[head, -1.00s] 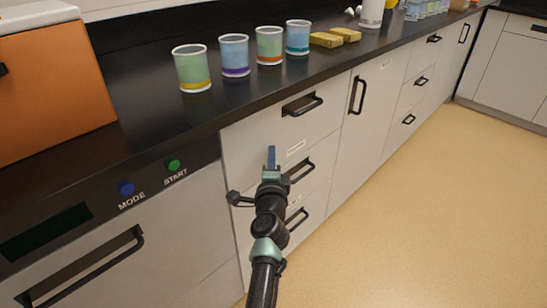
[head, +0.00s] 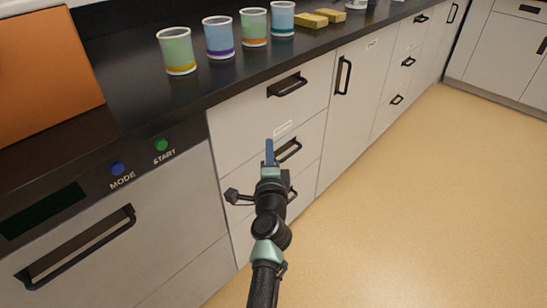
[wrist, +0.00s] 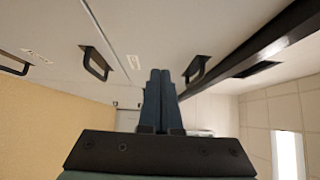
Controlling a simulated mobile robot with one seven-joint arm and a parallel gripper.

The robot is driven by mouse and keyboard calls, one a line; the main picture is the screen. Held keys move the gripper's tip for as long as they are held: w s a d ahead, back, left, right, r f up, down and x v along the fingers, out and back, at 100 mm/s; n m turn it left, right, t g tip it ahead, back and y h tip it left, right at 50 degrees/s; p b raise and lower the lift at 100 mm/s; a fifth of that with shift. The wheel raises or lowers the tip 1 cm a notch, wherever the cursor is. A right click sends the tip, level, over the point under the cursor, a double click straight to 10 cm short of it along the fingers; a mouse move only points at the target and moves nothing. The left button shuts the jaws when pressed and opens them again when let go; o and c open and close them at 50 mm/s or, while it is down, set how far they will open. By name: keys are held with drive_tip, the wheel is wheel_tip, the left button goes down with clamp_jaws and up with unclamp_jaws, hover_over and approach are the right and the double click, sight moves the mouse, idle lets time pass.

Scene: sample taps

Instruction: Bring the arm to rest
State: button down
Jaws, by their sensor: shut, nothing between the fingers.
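My gripper (head: 269,152) is in the lower middle of the head view, in front of the drawer fronts below the counter. Its blue fingers are together with nothing between them. In the wrist view the closed fingers (wrist: 159,90) point toward the cabinet fronts, with a drawer handle (wrist: 95,63) to their left and another handle (wrist: 197,68) just right of their tips. I cannot tell how far the fingers are from the drawers. My arm reaches up from the bottom edge of the head view.
Several cups, among them a green one (head: 177,52), stand on the black counter (head: 130,95) beside yellow blocks (head: 310,21). An appliance with a MODE button (head: 117,169) and a START button (head: 161,145) is at left. The tan floor (head: 430,200) at right is clear.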

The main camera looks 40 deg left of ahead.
drive_tip(key=p+v, duration=0.1)
drive_tip(key=v, duration=0.6)
drive_tip(key=w+d+r+n+t, duration=0.15)
drive_tip(key=d+r, duration=0.25)
drive_tip(key=r, duration=0.5)
drive_tip(key=w+d+r+n+t, duration=0.1)
drive_tip(key=d+r+n+t, duration=0.2)
drive_tip(key=r, duration=0.6)
drive_tip(key=w+d+r+n+t, duration=0.1)
drive_tip(key=w+d+r+n, duration=0.15)
drive_tip(key=d+r, duration=0.5)
drive_tip(key=s+d+r+n+t+h+p, duration=0.1)
drive_tip(key=s+d+r+t+h, duration=0.4)
drive_tip(key=s+d+r, duration=0.65)
drive_tip(key=s+d+r+n+t+h+p, duration=0.15)
drive_tip(key=s+d+r+t+h, duration=0.45)
drive_tip(key=r, duration=1)
wheel_tip(320, 180, up, 27)
drive_tip(key=w+d+g+h+p, duration=0.1)
drive_tip(key=w+g+p, duration=0.1)
drive_tip(key=p, duration=2.5)
drive_tip(key=shift+d, duration=0.15)
